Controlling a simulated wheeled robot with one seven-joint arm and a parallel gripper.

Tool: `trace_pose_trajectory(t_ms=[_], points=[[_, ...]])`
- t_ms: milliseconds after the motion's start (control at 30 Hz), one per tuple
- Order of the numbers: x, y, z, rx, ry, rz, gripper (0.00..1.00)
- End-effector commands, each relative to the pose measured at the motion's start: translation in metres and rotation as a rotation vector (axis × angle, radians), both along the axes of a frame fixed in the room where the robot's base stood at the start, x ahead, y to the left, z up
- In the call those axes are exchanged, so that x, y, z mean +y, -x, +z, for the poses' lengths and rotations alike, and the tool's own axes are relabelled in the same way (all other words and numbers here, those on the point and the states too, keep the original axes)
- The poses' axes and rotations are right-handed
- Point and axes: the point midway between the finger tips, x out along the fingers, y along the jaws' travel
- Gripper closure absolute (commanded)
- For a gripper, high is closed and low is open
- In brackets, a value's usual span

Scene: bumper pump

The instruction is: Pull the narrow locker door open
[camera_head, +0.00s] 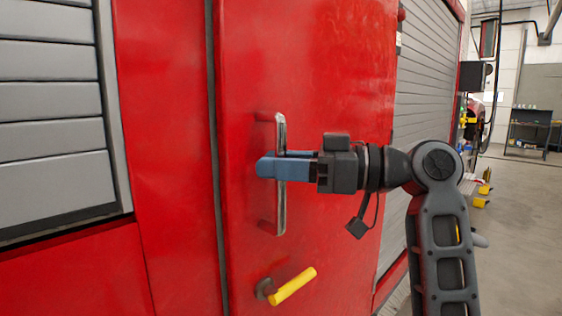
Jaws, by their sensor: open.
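The narrow locker door (330,60) is a tall red panel on the side of a red vehicle, and it looks closed, with a dark seam along its left edge. A vertical chrome bar handle (281,215) stands out from the door. My gripper (272,164) is open, with its blue fingers at the upper-middle part of the bar. One finger passes in front of the bar and hides a piece of it; the other shows partly behind. I cannot tell whether either finger touches the bar.
A yellow lever (293,287) on a dark mount sits on the door below the handle. Grey roller shutters flank the door at left (50,130) and right (425,85). Free floor (520,220) and a workbench (531,130) lie at the far right.

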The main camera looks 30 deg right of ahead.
Motion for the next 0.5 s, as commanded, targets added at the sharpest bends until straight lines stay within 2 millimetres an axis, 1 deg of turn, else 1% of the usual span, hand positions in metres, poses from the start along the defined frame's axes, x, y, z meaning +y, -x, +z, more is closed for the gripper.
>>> trace_pose_trajectory(t_ms=[133,500], points=[[-0.0002,0.0,-0.0002,0.0,0.0,0.0,0.6],[-0.0004,0.0001,-0.0001,0.001,-0.001,-0.001,0.96]])
